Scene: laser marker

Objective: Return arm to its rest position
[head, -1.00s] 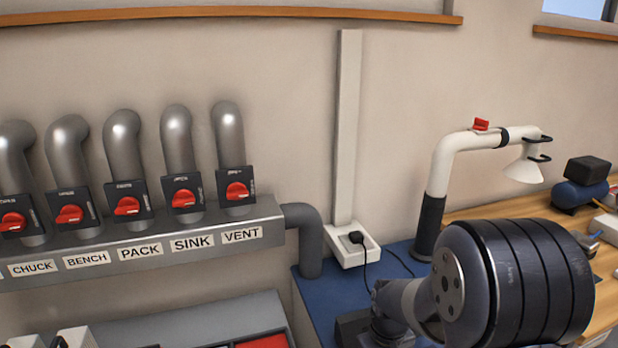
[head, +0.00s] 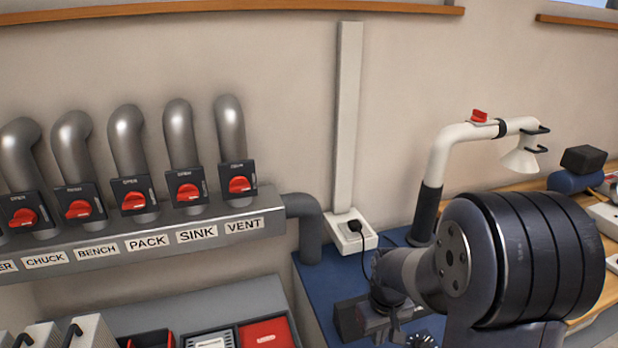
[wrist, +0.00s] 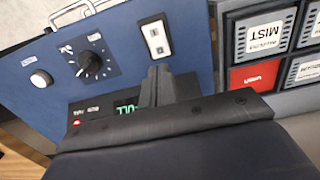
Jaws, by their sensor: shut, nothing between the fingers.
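My gripper (wrist: 157,86) is shut and empty in the wrist view, its fingers together in front of a blue panel. My arm (head: 530,260) fills the lower right of the head view, with its large dark ribbed joint nearest. Its thinner wrist part (head: 365,318) reaches down over a blue surface (head: 325,285). The fingertips are hard to make out in the head view. No contact between the fingers and the panel can be confirmed.
The blue panel (wrist: 130,25) has a black knob (wrist: 91,57), a white button and a green display. Labelled bins (wrist: 268,35) stand beside it. A white extraction arm (head: 455,145) rises behind my arm. Red-handled valves (head: 133,200) line the wall at left.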

